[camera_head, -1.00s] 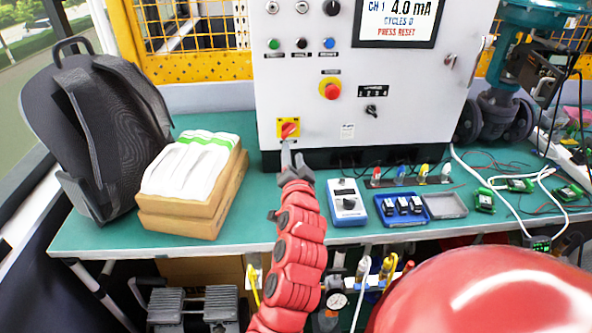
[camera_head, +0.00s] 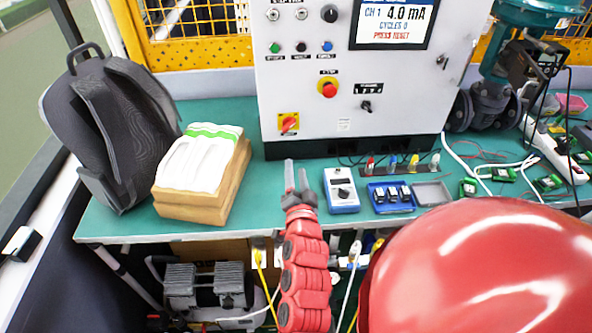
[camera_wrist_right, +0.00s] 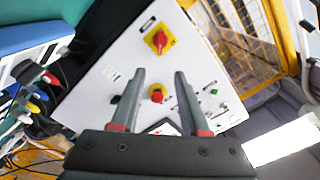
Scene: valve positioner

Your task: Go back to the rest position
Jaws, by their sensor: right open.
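My right gripper (camera_head: 295,178) is in front of the control box, above the front part of the green table. Its two fingers are apart with nothing between them. The right wrist view shows the same open fingers (camera_wrist_right: 157,100) facing the white control box (camera_wrist_right: 120,60). In the head view the control box (camera_head: 350,105) has a red rotary switch on a yellow plate (camera_head: 289,123), just beyond the fingertips and apart from them. The switch also shows in the right wrist view (camera_wrist_right: 160,40). My left gripper is not in view.
A black backpack (camera_head: 108,130) and a cardboard box with white packets (camera_head: 200,200) stand on the table at left. A blue meter (camera_head: 341,190), a blue tray (camera_head: 390,208) and a grey tray (camera_head: 432,193) lie right of the gripper. A teal valve (camera_head: 490,100) stands far right.

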